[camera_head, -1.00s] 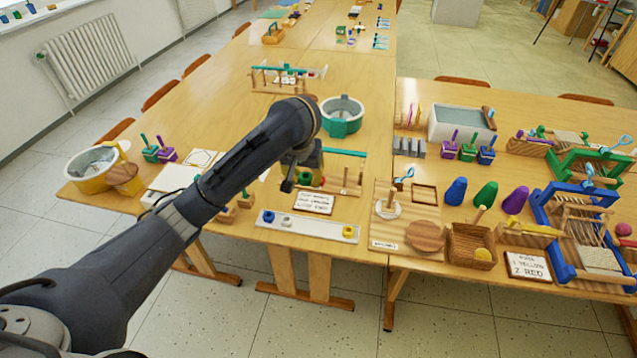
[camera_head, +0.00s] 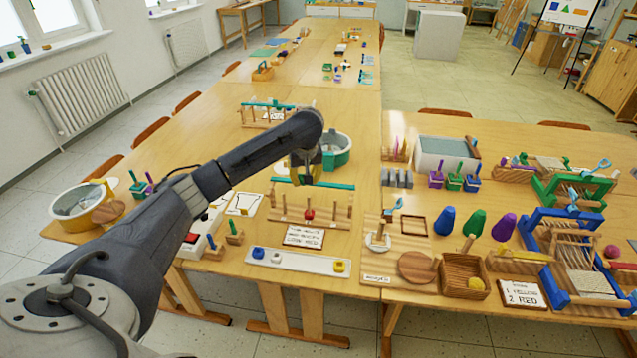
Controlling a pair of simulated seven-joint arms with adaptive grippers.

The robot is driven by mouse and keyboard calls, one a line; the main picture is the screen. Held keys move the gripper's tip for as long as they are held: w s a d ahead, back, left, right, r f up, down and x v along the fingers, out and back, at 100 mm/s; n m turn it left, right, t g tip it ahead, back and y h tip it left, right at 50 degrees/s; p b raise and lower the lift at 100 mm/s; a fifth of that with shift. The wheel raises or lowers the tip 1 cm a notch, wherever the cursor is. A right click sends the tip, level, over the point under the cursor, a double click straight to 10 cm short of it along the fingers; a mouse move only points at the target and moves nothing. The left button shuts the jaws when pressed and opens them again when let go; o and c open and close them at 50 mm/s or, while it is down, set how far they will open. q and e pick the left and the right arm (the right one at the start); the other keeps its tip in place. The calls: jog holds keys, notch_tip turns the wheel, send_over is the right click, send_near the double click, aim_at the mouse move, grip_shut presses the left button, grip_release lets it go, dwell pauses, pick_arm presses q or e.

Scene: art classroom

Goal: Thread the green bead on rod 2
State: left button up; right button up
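A red bead (camera_head: 308,214) sits low on a middle rod. A white tray (camera_head: 315,264) in front holds a blue bead (camera_head: 258,252), a whitish bead (camera_head: 277,257) and a yellow bead (camera_head: 339,266). No green bead can be made out. My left gripper (camera_head: 304,178) hangs above the rack, pointing down; its fingers are too small and dark to tell whether they hold anything. My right gripper is out of view.
A text card (camera_head: 304,237) lies between the rack and the tray. A teal-rimmed tub (camera_head: 338,150) stands close behind the gripper. A wooden board with a peg (camera_head: 378,240) is to the right. Red-and-white blocks (camera_head: 195,240) are to the left.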

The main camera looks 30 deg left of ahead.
aim_at(309, 197)
pick_arm(q)
jog(key=shift+w+d+f, duration=0.15)
jog(key=shift+w+d, duration=0.25)
jog(key=shift+w, duration=0.1)
jog(key=shift+f, duration=2.25)
jog(key=shift+f, duration=1.7)
dwell(1.3)
dwell(0.3)
jog(key=o, duration=0.8)
jog(key=shift+o, duration=0.2)
jog(key=v, duration=1.2)
